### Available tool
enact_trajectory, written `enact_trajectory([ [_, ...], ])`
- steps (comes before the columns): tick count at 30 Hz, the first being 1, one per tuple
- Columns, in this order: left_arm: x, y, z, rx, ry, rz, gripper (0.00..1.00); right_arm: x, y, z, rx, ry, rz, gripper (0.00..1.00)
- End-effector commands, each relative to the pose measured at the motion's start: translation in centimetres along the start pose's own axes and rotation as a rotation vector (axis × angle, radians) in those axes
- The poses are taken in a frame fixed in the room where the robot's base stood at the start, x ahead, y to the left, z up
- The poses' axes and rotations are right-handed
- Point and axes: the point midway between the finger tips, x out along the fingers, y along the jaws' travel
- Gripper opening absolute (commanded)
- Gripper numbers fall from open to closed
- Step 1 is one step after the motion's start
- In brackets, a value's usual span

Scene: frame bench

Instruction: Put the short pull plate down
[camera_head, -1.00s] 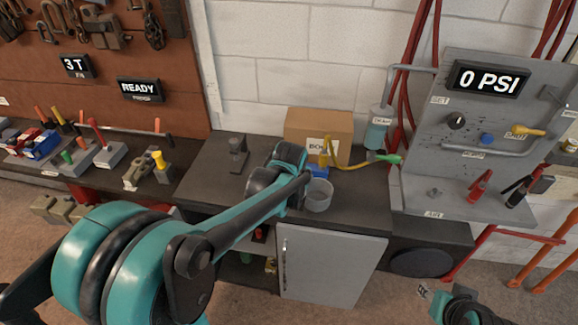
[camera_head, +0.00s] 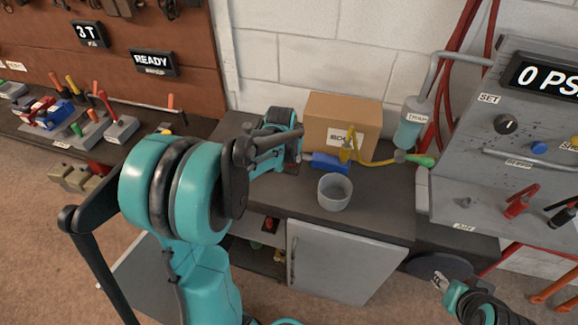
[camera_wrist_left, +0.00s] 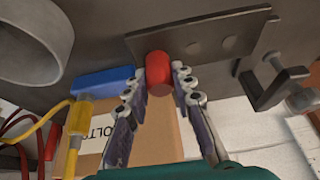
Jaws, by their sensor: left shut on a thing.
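The short pull plate (camera_wrist_left: 215,38) is a flat grey metal plate with holes, and a red round grip (camera_wrist_left: 158,72) stands out from it. In the left wrist view my left gripper (camera_wrist_left: 160,84) is shut on the red grip. The plate lies against or just above the dark bench top; I cannot tell if it touches. In the head view my left gripper (camera_head: 290,162) is over the back left of the bench, and my own arm hides the plate. My right gripper (camera_head: 440,283) is low at the right, away from the plate, its fingers too small to judge.
A grey cup (camera_head: 334,192) stands nearer. A metal bracket (camera_wrist_left: 272,80) is beside the plate. The bench front right is clear.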

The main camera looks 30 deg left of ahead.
Motion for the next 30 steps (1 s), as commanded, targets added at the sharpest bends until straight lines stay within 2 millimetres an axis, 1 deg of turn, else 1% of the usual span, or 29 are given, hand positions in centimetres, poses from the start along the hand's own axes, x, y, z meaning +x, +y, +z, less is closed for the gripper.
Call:
enact_trajectory([
  [1, 0.6, -0.6, -0.1, -0.001, 0.001, -0.001, 0.00, 0.3, 0.0, 0.2, 0.000, 0.000, 0.000, 0.40],
  [5, 1.0, -1.3, -0.2, 0.001, 0.001, -0.001, 0.00, 0.4, 0.0, 0.3, 0.000, 0.000, 0.000, 0.40],
  [8, 1.5, -1.4, -0.1, 0.002, 0.001, -0.001, 0.00, 0.6, 0.0, 0.4, 0.000, 0.000, 0.000, 0.40],
  [16, 4.7, -1.3, 1.4, 0.001, 0.001, -0.001, 0.00, 1.9, 0.0, 1.4, 0.000, 0.000, 0.000, 0.40],
  [24, 4.7, -1.3, 1.4, 0.001, 0.001, 0.000, 0.00, 1.8, 0.0, 1.3, 0.000, 0.000, 0.000, 0.40],
  [28, 5.0, -1.3, 1.5, 0.001, 0.001, 0.000, 0.00, 2.1, 0.0, 1.5, 0.000, 0.000, 0.000, 0.40],
  [29, 5.0, -1.3, 1.5, 0.001, 0.000, 0.000, 0.32, 2.0, 0.0, 1.4, 0.000, 0.000, 0.000, 0.40],
  [30, 5.0, -1.3, 1.5, 0.001, 0.000, 0.000, 0.43, 2.0, 0.0, 1.4, 0.000, 0.000, 0.000, 0.40],
])
